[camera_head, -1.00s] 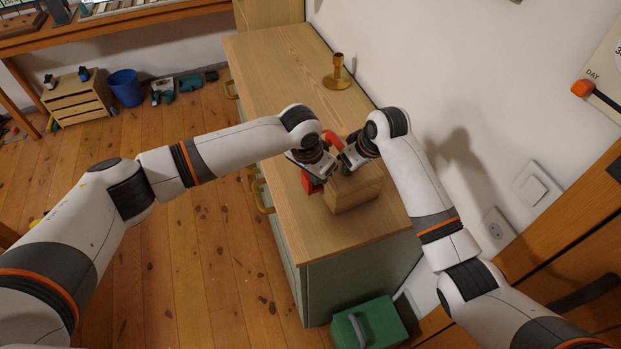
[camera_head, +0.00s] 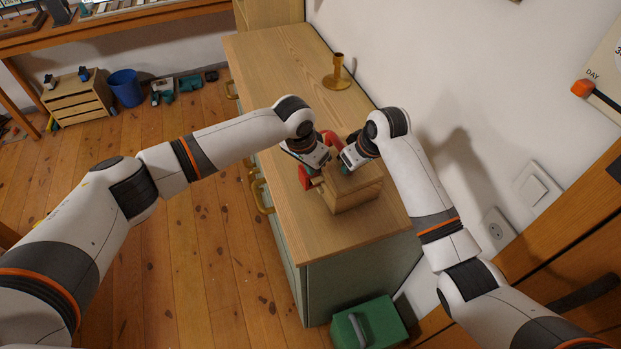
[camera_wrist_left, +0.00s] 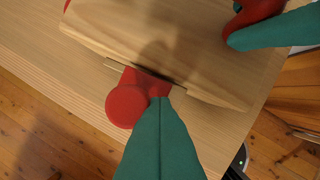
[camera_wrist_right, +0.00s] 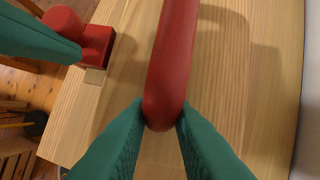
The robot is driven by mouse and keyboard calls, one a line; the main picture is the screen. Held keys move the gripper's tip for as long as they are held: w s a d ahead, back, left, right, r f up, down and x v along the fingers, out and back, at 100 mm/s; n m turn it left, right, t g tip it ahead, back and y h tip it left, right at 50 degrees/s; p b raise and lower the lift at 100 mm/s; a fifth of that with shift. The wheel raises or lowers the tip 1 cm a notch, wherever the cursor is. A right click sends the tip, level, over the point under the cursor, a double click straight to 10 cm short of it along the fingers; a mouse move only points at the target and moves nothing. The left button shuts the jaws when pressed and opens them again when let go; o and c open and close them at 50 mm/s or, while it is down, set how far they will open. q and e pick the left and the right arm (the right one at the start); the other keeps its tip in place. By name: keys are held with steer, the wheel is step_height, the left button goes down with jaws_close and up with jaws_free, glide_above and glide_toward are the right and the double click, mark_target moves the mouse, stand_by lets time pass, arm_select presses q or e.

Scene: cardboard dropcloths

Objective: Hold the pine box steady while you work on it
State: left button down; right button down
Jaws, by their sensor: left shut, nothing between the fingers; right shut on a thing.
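The pine box (camera_head: 356,198) sits on the cabinet top, and its pale wooden top (camera_wrist_left: 170,35) fills much of the left wrist view. My right gripper (camera_wrist_right: 163,115) is shut on a red bar-shaped handle (camera_wrist_right: 174,50) above the box top. My left gripper (camera_wrist_left: 160,102) is shut and empty, its fingertips at a red block with a round knob (camera_wrist_left: 126,106) on the box's side. Whether they touch it I cannot tell. A narrow dark gap shows beside this block under the top's edge. The arms hide part of the box in the head view.
A brass candlestick (camera_head: 338,72) stands near the wall at the back. A green case (camera_head: 370,322) stands on the floor in front. The white wall is close on the right.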

arm_select(q)
steer(key=shift+w+a, duration=0.55)
steer(key=shift+w, duration=0.4)
steer(key=shift+w+a, duration=0.55)
steer(key=shift+w, duration=0.35)
steer(key=shift+s+d, duration=0.5)
steer(key=shift+s, duration=0.4)
steer(key=shift+r, duration=3.5)
steer(key=shift+d, duration=0.1)
arm_select(e)
steer(key=c, duration=1.2)
jaws_free()
